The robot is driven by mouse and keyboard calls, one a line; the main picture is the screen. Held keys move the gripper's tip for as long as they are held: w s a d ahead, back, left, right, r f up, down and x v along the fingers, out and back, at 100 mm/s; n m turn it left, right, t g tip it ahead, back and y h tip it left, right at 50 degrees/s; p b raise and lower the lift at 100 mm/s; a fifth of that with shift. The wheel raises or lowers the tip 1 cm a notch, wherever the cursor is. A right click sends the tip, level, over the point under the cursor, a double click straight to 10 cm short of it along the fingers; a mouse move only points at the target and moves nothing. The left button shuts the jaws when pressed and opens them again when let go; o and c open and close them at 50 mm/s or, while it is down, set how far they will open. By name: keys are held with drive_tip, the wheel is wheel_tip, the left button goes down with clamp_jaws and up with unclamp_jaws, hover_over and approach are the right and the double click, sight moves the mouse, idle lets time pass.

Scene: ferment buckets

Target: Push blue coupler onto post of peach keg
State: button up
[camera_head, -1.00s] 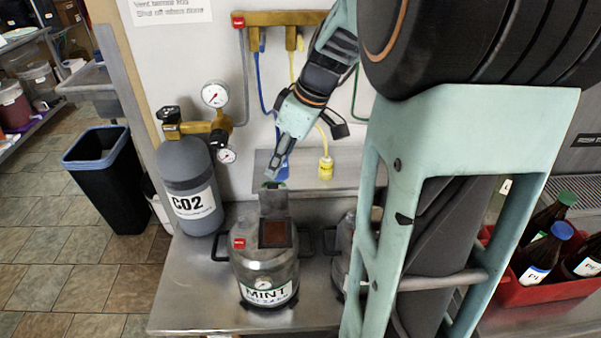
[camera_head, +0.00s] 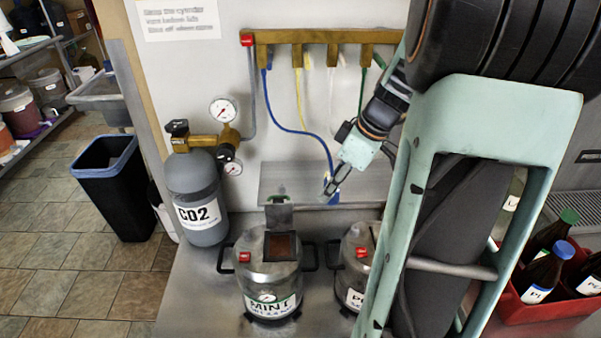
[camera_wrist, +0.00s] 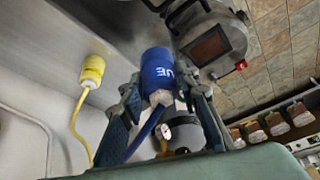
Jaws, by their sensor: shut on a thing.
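My gripper (camera_head: 334,187) is shut on the blue coupler (camera_head: 335,197), above and behind the peach keg. In the wrist view, the blue coupler (camera_wrist: 157,72) sits between my two fingers (camera_wrist: 162,92), with its blue hose trailing from its near end. The peach keg (camera_head: 352,272) is a steel keg with a red tag and a white label whose first letter, P, shows. My arm hides its right part, and I cannot make out its post clearly. The coupler is apart from the keg.
The steel mint keg (camera_head: 268,290), with an upright plate, stands left of the peach keg. A grey CO2 cylinder (camera_head: 195,185) with gauges stands further left. The yellow coupler (camera_wrist: 93,68) is on its hose. A red bottle crate (camera_head: 545,308) is at right.

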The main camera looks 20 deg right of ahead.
drive_tip(key=shift+s+d+f+b, duration=0.2)
drive_tip(key=shift+s+d+f, duration=0.55)
drive_tip(key=shift+d+f, duration=0.25)
drive_tip(key=shift+s+d+f+b, duration=0.15)
drive_tip(key=shift+s+d+f, duration=0.6)
drive_tip(key=shift+f, duration=0.3)
drive_tip(key=shift+s+d+f+b, duration=0.2)
drive_tip(key=shift+s+d+f, duration=0.5)
drive_tip(key=shift+d+f, duration=0.3)
drive_tip(key=shift+f+b, duration=0.55)
drive_tip(key=shift+b, duration=0.15)
drive_tip(key=shift+f+b, duration=1.6)
drive_tip(key=shift+b, duration=1.35)
clamp_jaws()
idle(0.9)
